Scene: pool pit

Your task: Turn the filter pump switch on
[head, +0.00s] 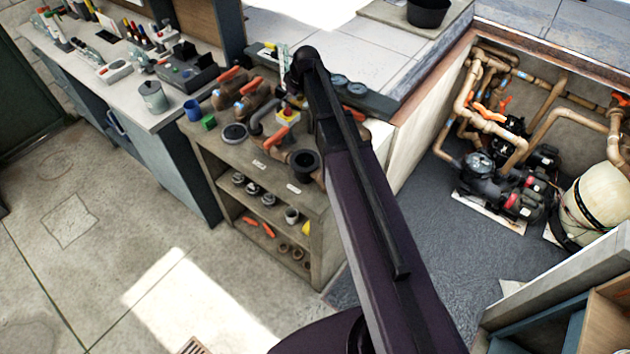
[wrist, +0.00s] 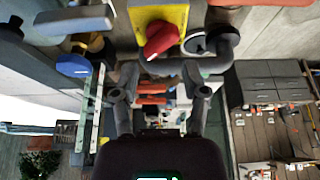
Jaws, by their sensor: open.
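The filter pump switch appears to be the yellow plate with a red rotary knob. In the wrist view the red knob (wrist: 163,42) is at top centre, on its yellow plate (wrist: 152,14). In the head view the yellow switch (head: 287,116) is small, among pipes on the bench, just left of my arm. My gripper (wrist: 160,78) is open and empty, its two fingers apart. The knob is ahead of the fingertips in the wrist view, and I see no contact. In the head view the fingers are mostly hidden by my arm.
Orange-handled valves (head: 231,74) and a grey pipe (wrist: 215,62) crowd around the switch. A black cup-like fitting (head: 304,162) stands on the bench (head: 240,160) nearby. Pumps and pipes (head: 480,160) fill the pit at right. Open floor (head: 90,250) lies at left.

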